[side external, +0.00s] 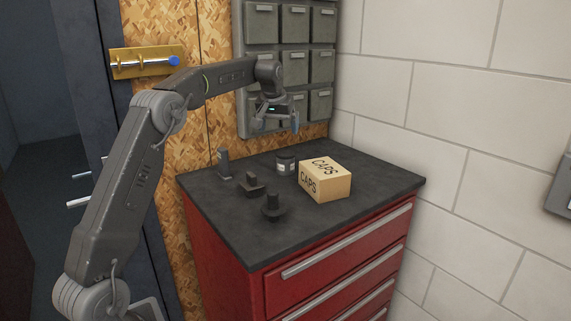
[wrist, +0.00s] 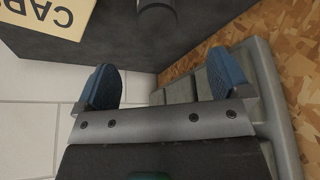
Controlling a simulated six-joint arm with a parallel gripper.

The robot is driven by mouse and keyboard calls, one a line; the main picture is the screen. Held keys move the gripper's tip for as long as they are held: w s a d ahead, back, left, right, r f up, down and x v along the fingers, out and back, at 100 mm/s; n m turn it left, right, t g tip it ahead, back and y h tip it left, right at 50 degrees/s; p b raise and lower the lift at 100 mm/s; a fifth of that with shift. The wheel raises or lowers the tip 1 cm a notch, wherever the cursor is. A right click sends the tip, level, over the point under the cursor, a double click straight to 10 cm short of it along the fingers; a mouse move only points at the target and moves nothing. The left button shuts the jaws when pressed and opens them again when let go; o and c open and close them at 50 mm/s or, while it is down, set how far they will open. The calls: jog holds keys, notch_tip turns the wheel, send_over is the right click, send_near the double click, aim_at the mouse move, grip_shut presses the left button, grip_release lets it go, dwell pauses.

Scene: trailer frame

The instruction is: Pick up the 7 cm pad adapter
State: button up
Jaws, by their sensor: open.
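Three dark pieces stand on the black top of a red drawer cabinet in the side view: a tall narrow one (side external: 223,164), a low stepped one (side external: 251,185) and a round-based one with a short post (side external: 273,208). I cannot tell from their size which is the 7 cm pad adapter. My gripper (side external: 276,123) is open and empty, with blue fingertips, above the back of the cabinet top and apart from all three. In the wrist view its fingertips (wrist: 165,87) are wide apart with nothing between them.
A cardboard CAPS box (side external: 325,180) and a dark jar with a pale label (side external: 285,163) stand on the cabinet top (side external: 360,220). Grey drawer bins (side external: 292,60) hang on the chipboard wall behind my gripper. The top's front right is clear.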

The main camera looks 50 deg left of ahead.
aim_at(285, 153)
jog(key=x, duration=0.8)
jog(key=shift+w+x, duration=0.15)
jog(key=shift+x, duration=1.2)
jog(key=shift+w+x, duration=0.15)
jog(key=shift+x, duration=1.25)
jog(key=shift+d, duration=0.15)
jog(key=c, duration=1.3)
jog(key=shift+r, duration=0.2)
jog(key=shift+c, duration=0.2)
